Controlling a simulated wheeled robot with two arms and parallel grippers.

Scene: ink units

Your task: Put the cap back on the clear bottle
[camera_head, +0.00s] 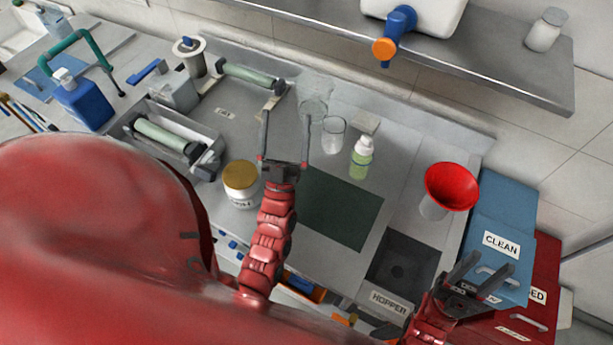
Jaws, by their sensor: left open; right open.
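A faint transparent vessel (314,104), which may be the clear bottle, is on the grey bench near the back, beside the tips of my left gripper. A clear glass-like container (333,137) stands to its right. A small bottle with pale green contents (361,160) has a white top on it. I cannot make out a loose cap. My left gripper (286,114) is open, its fingers pointing towards the back of the bench, with nothing seen held between them. My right gripper (488,268) is open and empty at the lower right, near the blue CLEAN bin.
A white jar with a gold lid (240,176) stands left of my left gripper. A dark green mat (342,208) is bare. A red funnel (451,186), the hopper (402,265) and the blue CLEAN bin (508,210) are at right. A shelf (470,65) overhangs the back.

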